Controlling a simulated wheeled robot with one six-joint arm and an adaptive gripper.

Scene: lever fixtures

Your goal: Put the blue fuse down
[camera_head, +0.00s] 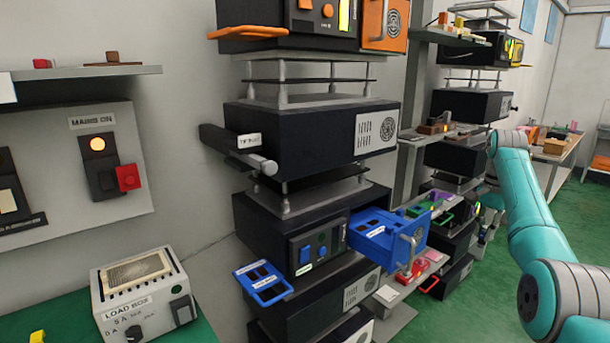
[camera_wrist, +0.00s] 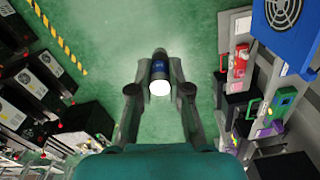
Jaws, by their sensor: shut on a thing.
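In the wrist view, my gripper (camera_wrist: 160,76) is shut on the blue fuse (camera_wrist: 159,68). The fuse is a small cylinder with a dark far end, a blue band and a bright white near end. It is held between the two fingertips, with green floor behind it and no surface touching it in view. In the head view, my teal arm reaches in from the right. The fuse and fingertips cannot be made out there.
A blue drawer unit (camera_head: 388,240) juts from the dark equipment stack, beside a blue-handled plate (camera_head: 262,284). A load box (camera_head: 145,296) stands at lower left. A grey shelf (camera_head: 110,73) holds small parts. In the wrist view, crowded shelves line the right; the green floor (camera_wrist: 105,60) is clear.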

